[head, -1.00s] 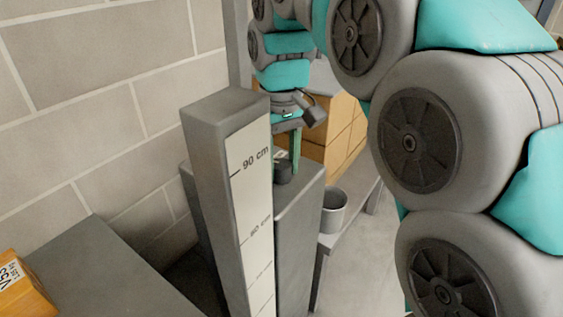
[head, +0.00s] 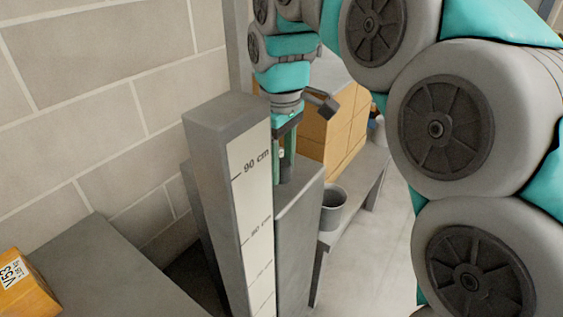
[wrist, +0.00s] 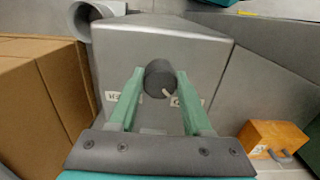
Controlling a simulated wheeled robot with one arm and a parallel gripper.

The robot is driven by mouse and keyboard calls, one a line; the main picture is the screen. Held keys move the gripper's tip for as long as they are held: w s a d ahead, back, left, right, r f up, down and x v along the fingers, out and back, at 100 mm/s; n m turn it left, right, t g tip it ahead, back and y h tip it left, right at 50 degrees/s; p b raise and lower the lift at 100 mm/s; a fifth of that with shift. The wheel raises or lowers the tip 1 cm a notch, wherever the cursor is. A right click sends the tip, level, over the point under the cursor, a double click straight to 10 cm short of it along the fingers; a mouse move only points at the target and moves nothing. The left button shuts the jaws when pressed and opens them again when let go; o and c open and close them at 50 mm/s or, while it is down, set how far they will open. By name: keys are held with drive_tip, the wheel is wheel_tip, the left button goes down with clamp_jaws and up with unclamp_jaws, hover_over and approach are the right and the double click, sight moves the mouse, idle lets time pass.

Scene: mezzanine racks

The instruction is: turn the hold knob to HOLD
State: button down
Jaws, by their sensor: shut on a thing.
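The hold knob (wrist: 159,76) is a dark round knob on the top face of a grey metal cabinet (wrist: 160,42). Its pale pointer mark faces the lower right in the wrist view, towards the right label (wrist: 186,101). A left label (wrist: 112,96) starts with H; the fingers partly cover both labels. My gripper (wrist: 160,73) is shut on the knob, one green finger on each side.
A grey post (head: 228,150) with a centimetre scale stands close in front of the cabinet. A grey cup (head: 333,206) and cardboard boxes (head: 345,130) are to the right. An orange box (head: 22,285) lies at lower left. A block wall is behind.

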sight(282, 163)
drive_tip(key=shift+c, duration=1.7)
unclamp_jaws()
drive_tip(key=shift+r, duration=3.9)
